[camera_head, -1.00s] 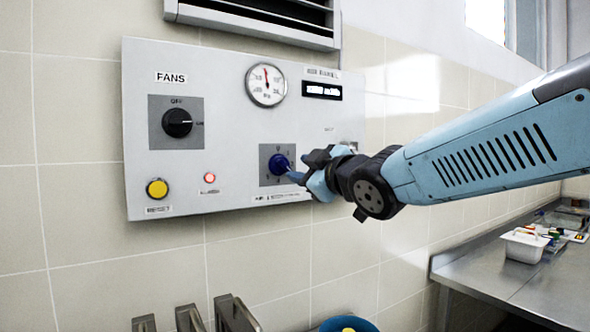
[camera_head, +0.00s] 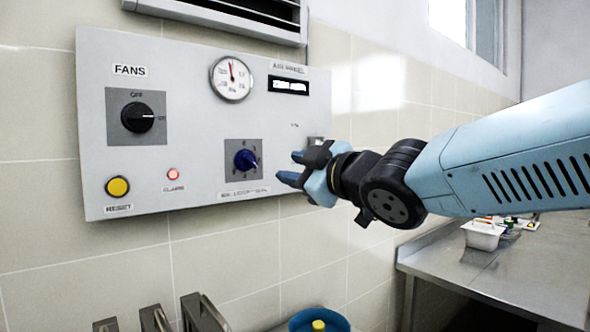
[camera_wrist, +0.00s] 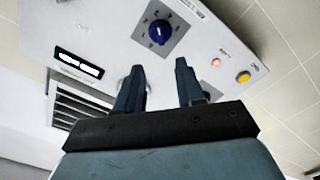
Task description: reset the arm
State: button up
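My gripper (camera_head: 287,167) is in front of the right part of the wall panel (camera_head: 195,185), to the right of the blue knob (camera_head: 246,160). Its two blue fingers are apart with nothing between them. In the wrist view, the open fingers of my gripper (camera_wrist: 158,80) point at the panel (camera_wrist: 215,45), and the blue knob (camera_wrist: 159,32) is beyond the tips with a clear gap. My arm reaches in from the right of the head view.
The panel also carries a black fan knob (camera_head: 137,117), a yellow button (camera_head: 117,187), a red lamp (camera_head: 173,174), a gauge (camera_head: 232,78) and a display (camera_head: 288,85). A steel counter (camera_head: 510,275) with a white container (camera_head: 483,234) stands at the right. A blue round object (camera_head: 320,320) is below.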

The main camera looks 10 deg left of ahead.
jog(key=w+d+f+m+h, duration=0.1)
jog(key=d+f+m+h, duration=0.2)
jog(key=d, duration=0.4)
jog(key=w+d+f+m+t+h, duration=0.1)
jog(key=w+d+f+m+h, duration=0.2)
jog(key=d, duration=0.5)
jog(key=d+f+m+h, duration=0.3)
jog(key=d+m+h, duration=0.1)
jog(key=d, duration=0.3)
jog(key=s+d+f+m+g+h, duration=0.4)
jog(key=s+d+f+m+g, duration=0.2)
jog(key=s+d+f+m, duration=0.3)
jog(key=s+d+f, duration=0.2)
jog(key=s+d, duration=0.2)
jog(key=d, duration=0.1)
jog(key=shift+s+d+f+g, duration=0.25)
jog(key=shift+s+f+g, duration=0.05)
jog(key=shift+f+g, duration=0.1)
dwell(1.2)
